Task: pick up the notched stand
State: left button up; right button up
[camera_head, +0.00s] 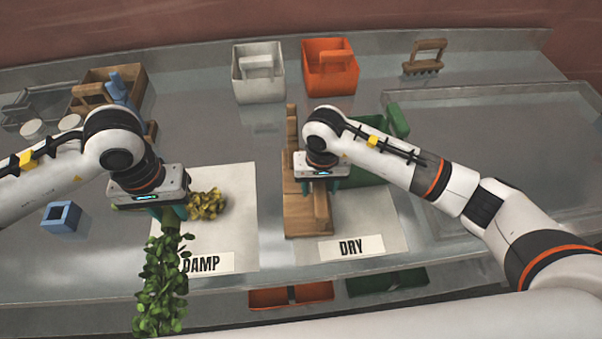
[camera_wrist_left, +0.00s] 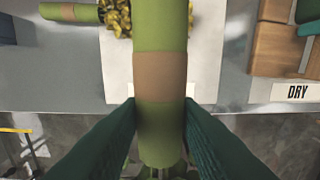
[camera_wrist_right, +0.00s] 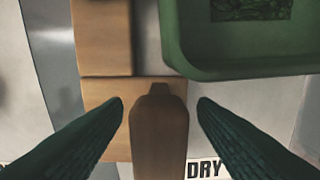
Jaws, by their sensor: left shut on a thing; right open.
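A wooden stand (camera_head: 296,222) lies on the DRY sheet, with a flat base and upright pieces; I take it as the notched stand, though its notches are not clear. My right gripper (camera_head: 322,183) is over it. In the right wrist view the open fingers (camera_wrist_right: 160,108) are on either side of a darker brown upright piece (camera_wrist_right: 160,135), with gaps on both sides. Lighter wooden boards (camera_wrist_right: 104,40) show behind it. My left gripper (camera_head: 168,212) is shut on the banded green stem (camera_wrist_left: 160,75) of a leafy bunch (camera_head: 162,285), which hangs past the table's front edge.
A yellow-flowered bunch (camera_head: 206,204) lies on the DAMP sheet (camera_head: 238,215). A green bin (camera_head: 372,172) stands close right of the stand. White (camera_head: 245,90) and orange (camera_head: 330,82) caddies, a wooden comb-like piece (camera_head: 424,68) and a wooden crate (camera_head: 130,76) stand behind. A blue block (camera_head: 62,218) is left.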

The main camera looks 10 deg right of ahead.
pick_arm(q)
jog(key=shift+w, duration=0.2)
pick_arm(e)
jog(key=shift+w+f, duration=0.2)
jog(key=shift+f, duration=0.05)
jog(key=shift+c, duration=0.2)
pick_arm(q)
jog(key=shift+s, duration=0.1)
pick_arm(e)
jog(key=shift+s+r, duration=0.1)
grip_shut()
pick_arm(q)
jog(key=shift+f, duration=0.1)
pick_arm(e)
jog(key=shift+r, duration=0.1)
